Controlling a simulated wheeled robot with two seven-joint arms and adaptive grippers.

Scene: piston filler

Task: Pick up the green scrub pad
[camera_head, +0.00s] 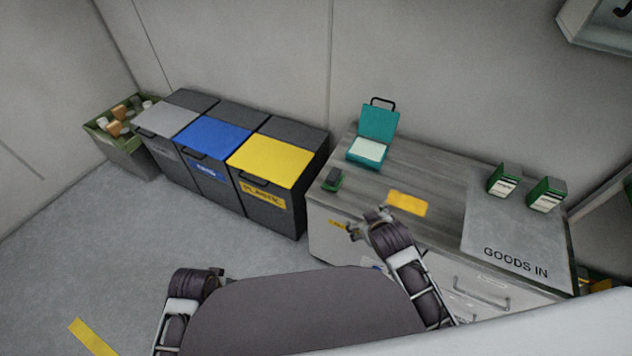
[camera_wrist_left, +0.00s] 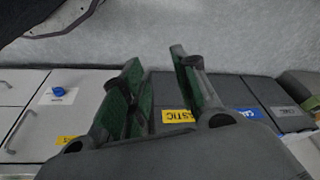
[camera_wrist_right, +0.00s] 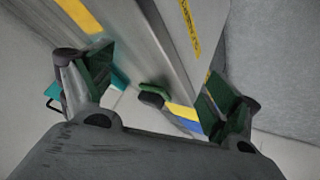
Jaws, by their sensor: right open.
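The green scrub pad (camera_head: 332,180) is a small green piece with a dark grey block on it, near the left end of the grey counter top. In the right wrist view it (camera_wrist_right: 157,88) shows between and beyond the fingers, near the counter's edge. My right gripper (camera_head: 364,222) is open and empty by the counter's front edge, to the right of the pad and apart from it. Its green-lined fingers (camera_wrist_right: 158,78) stand wide apart. My left gripper (camera_head: 217,273) is low at the left, far from the pad. Its fingers (camera_wrist_left: 160,68) are apart with nothing between them.
An open teal case (camera_head: 378,122) stands behind the pad. A yellow rectangle (camera_head: 407,203) lies right of it. A grey "GOODS IN" mat (camera_head: 500,225) bears two green-and-white boxes (camera_head: 504,180). Grey, blue and yellow-lidded bins (camera_head: 270,160) stand left of the counter, with a green crate (camera_head: 98,128) beyond.

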